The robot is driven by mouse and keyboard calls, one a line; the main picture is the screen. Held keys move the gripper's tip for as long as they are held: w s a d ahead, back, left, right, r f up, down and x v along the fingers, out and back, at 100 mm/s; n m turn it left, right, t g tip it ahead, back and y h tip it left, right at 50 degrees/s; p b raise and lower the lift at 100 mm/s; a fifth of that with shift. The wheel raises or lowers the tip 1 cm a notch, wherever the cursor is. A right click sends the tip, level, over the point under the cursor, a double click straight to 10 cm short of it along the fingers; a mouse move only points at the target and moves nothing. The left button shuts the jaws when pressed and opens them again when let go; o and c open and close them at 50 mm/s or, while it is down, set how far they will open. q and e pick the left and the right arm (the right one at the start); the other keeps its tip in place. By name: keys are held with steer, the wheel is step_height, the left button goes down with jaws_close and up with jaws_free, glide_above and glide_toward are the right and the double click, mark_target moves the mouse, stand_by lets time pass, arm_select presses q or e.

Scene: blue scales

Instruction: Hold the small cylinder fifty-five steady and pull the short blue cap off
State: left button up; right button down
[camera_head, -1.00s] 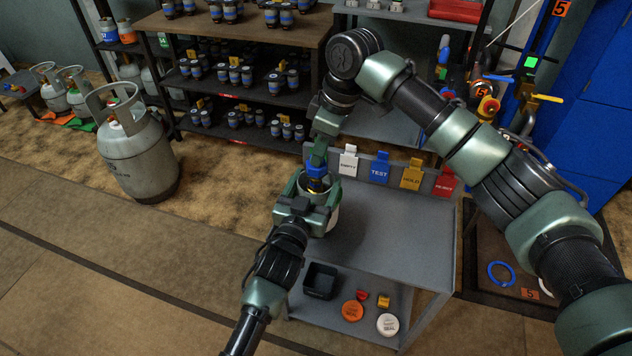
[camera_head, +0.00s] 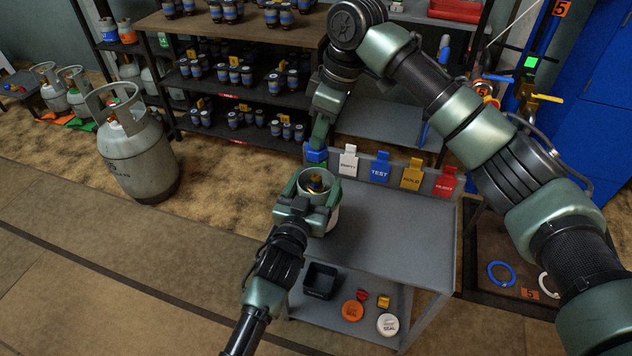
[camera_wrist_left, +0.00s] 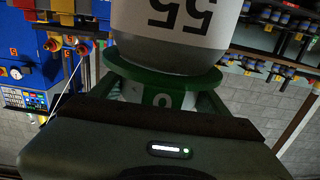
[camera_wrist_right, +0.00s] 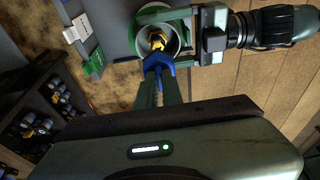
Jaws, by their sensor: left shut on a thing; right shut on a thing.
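The small cylinder fifty-five (camera_wrist_left: 180,30) is grey-white with black digits that read upside down in the left wrist view. My left gripper (camera_head: 306,203) is shut on it near the top, over the grey bench. Its brass valve (camera_head: 315,186) is bare inside the round collar and also shows in the right wrist view (camera_wrist_right: 157,40). The short blue cap (camera_head: 316,155) is in my right gripper (camera_wrist_right: 158,75), which is shut on it. In the head view the cap is apart from the valve, above and behind it. The cap also shows in the right wrist view (camera_wrist_right: 158,62).
The grey bench (camera_head: 390,230) has a mostly clear top. Tags EMPTY (camera_head: 348,162), TEST (camera_head: 380,168), HOLD and REJECT stand along its back edge. A black bin (camera_head: 320,281) and seals are on the lower shelf. A large grey cylinder (camera_head: 140,155) stands at left.

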steer(key=shift+v, duration=0.85)
arm_select(q)
steer(key=o, duration=2.1)
arm_select(e)
steer(key=shift+a, duration=0.2)
arm_select(q)
steer(key=shift+o, duration=0.2)
